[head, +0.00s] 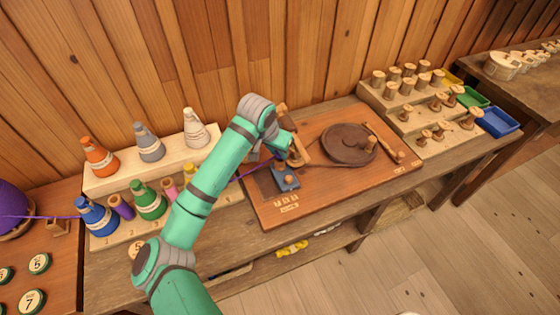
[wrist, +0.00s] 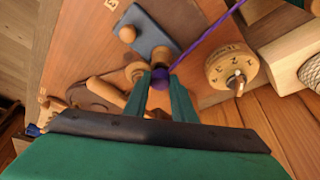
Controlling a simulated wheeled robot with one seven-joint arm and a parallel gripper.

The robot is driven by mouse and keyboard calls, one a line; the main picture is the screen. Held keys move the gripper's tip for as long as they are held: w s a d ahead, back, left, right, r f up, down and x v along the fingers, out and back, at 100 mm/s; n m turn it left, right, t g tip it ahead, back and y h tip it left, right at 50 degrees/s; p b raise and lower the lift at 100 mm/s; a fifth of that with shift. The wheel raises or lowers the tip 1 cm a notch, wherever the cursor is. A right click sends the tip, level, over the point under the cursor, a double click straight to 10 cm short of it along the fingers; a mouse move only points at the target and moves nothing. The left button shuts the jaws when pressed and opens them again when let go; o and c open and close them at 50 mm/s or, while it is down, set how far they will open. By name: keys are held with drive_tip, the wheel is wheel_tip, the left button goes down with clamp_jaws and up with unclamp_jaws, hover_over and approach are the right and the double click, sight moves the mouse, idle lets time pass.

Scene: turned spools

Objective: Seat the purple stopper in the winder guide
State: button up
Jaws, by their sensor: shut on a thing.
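My gripper (wrist: 160,84) is shut on the purple stopper (wrist: 160,76), a small dark purple ball between the fingertips in the wrist view. A purple thread (wrist: 208,33) runs from it to the upper right. A round wooden piece (wrist: 138,71) is close beside the stopper; whether it is the winder guide, and whether they touch, I cannot tell. A blue block (wrist: 152,38) with wooden pegs is just beyond. In the head view the block (head: 286,178) sits on the winder board (head: 330,190); my arm hides the stopper and most of the gripper.
A dark turntable (head: 348,144) is on the board. Coloured cone spools, including a green one (head: 148,200), stand on a stepped rack at left. Wooden spools (head: 408,87) and a blue tray (head: 500,122) are at right. In the wrist view a marked wooden disc (wrist: 233,68) is near the fingers.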

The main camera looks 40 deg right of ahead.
drive_tip(key=shift+w+a+f, duration=0.1)
drive_tip(key=shift+a+f, duration=0.05)
drive_tip(key=shift+f, duration=0.45)
drive_tip(key=o, duration=1.1)
drive_tip(key=shift+s+d, duration=0.2)
drive_tip(key=o, duration=0.4)
drive_tip(key=shift+a, duration=0.1)
drive_tip(key=shift+w+r, duration=0.1)
drive_tip(key=shift+r, duration=4.45)
